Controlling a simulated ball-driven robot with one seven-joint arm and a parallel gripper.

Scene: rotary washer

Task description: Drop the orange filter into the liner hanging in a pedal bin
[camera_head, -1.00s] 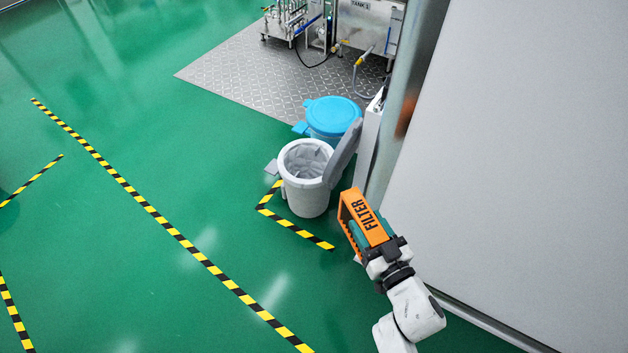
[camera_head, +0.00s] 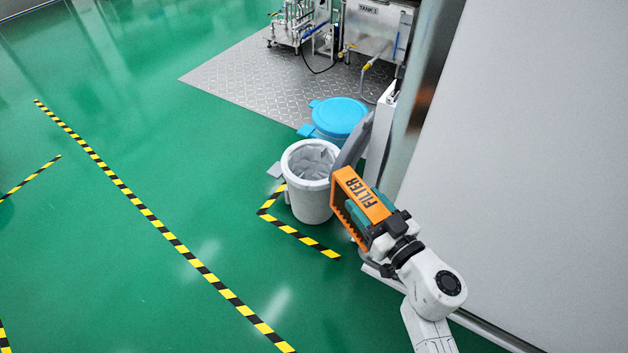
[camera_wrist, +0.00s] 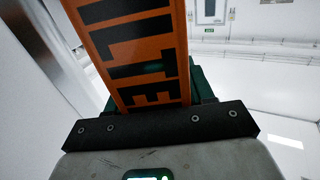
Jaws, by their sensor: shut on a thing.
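The orange filter (camera_head: 352,186), a box-shaped frame with black FILTER lettering, is held in my gripper (camera_head: 383,222). My gripper is shut on it. In the wrist view the filter (camera_wrist: 136,50) stands up out of the jaws, between green finger parts (camera_wrist: 202,83). The white pedal bin (camera_head: 311,203) stands on the floor left of the filter in the head view, apart from it. Its grey lid is up and a pale liner (camera_head: 312,160) hangs inside the open rim. The filter covers part of the lid's lower end.
A blue-lidded bin (camera_head: 338,115) stands just behind the pedal bin. A large pale panel (camera_head: 530,170) stands close on the right of my arm. Yellow-black floor tape (camera_head: 300,236) runs before the bin. The green floor (camera_head: 110,250) at left is clear.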

